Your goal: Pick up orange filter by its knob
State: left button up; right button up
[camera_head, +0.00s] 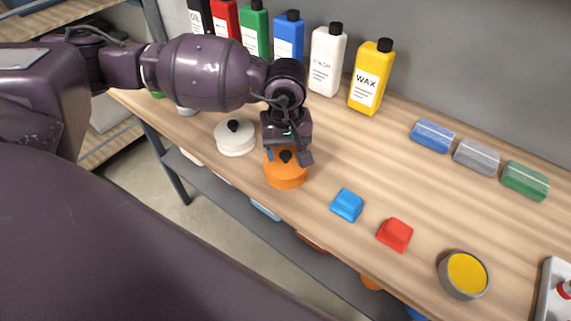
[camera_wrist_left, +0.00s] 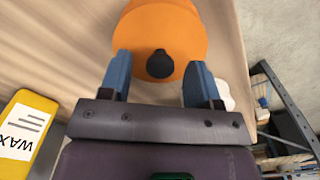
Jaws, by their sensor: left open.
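The orange filter (camera_head: 286,174) is a round orange piece with a black knob (camera_head: 286,156) on top. It sits on the wooden bench near its front edge. My left gripper (camera_head: 288,158) is over the filter, pointing down. In the left wrist view the orange filter (camera_wrist_left: 180,28) lies beyond the fingertips, and its black knob (camera_wrist_left: 160,64) shows between the two blue fingers of the open left gripper (camera_wrist_left: 158,72). The fingers are apart from the knob on both sides. My right gripper is not in view.
A white filter (camera_head: 236,140) with a black knob stands left of the orange one. A blue block (camera_head: 347,204) and a red block (camera_head: 395,235) lie to the right, then a yellow-filled cup (camera_head: 465,274). Several bottles, including a yellow wax bottle (camera_head: 370,82), line the wall.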

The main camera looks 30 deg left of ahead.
pick_arm(q)
jog(key=shift+f, duration=0.6)
jog(key=c, duration=1)
jog(key=shift+r, duration=0.15)
jog(key=shift+c, duration=0.2)
